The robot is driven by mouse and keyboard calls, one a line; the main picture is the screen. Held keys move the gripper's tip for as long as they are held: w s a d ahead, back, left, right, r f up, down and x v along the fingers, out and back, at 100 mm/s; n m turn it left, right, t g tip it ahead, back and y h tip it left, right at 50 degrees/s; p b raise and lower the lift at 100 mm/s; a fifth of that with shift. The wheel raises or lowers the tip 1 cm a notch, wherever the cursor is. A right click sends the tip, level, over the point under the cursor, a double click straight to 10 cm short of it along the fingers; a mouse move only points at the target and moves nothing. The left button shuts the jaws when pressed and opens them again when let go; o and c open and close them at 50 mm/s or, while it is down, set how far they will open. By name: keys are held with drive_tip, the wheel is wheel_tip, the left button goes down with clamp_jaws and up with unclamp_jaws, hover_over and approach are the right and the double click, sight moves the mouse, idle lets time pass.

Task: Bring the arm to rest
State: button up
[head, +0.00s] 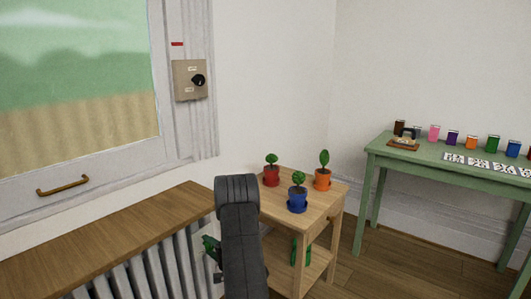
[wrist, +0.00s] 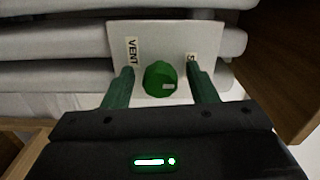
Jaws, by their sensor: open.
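My gripper (wrist: 160,68) is open in the wrist view, with one green finger on each side of a round green knob (wrist: 160,80). Gaps show between the knob and both fingers; I cannot tell how far the tips stand from the plate. The knob sits on a pale plate (wrist: 148,40) with a "VENT" label at left and a partly hidden label at right. In the head view my dark arm reaches down in front of the radiator end, and green parts of my gripper (head: 211,247) show beside it.
The radiator (head: 150,272) stands under a wooden sill (head: 110,238). A small wooden table (head: 325,202) with several potted plants is close on the right of my arm. A green table (head: 440,168) is farther right. Some wooden floor (head: 385,268) lies clear between the tables.

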drive_tip(key=n+b, duration=0.1)
drive_tip(key=n, duration=0.4)
drive_tip(key=shift+f+b, duration=0.1)
drive_tip(key=shift+b, duration=0.25)
drive_tip(key=n+b, duration=0.1)
drive_tip(key=n, duration=0.4)
drive_tip(key=shift+d, duration=0.1)
